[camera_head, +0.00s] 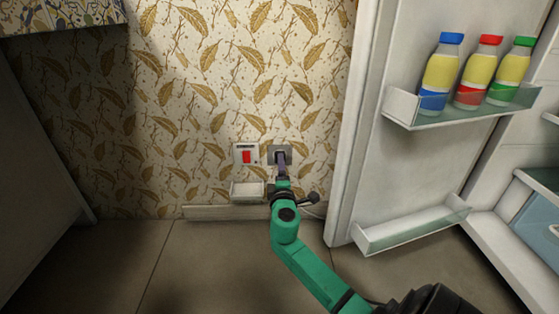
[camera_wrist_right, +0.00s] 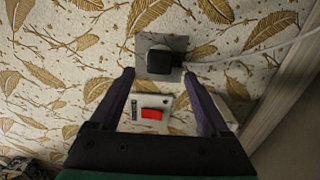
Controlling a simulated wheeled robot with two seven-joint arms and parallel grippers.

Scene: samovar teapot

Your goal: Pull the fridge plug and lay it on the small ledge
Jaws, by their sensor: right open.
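The black fridge plug (camera_wrist_right: 160,61) sits in a grey wall socket (camera_wrist_right: 178,43), with its cable running to the right in the right wrist view. My right gripper (camera_wrist_right: 158,77) is open, its two purple fingers apart on either side of the plug's line and short of it in the picture. In the head view the right gripper (camera_head: 282,164) is in front of the socket (camera_head: 289,150) and covers most of the plug. The small white ledge (camera_head: 247,192) is on the wall below and left of the socket. My left gripper is not in view.
A white switch plate with a red rocker (camera_head: 246,157) is left of the socket. The open fridge door (camera_head: 365,140) stands close on the right, its shelf holding bottles (camera_head: 473,75). A skirting board (camera_head: 210,213) runs below the ledge. The floor (camera_head: 215,265) at left is clear.

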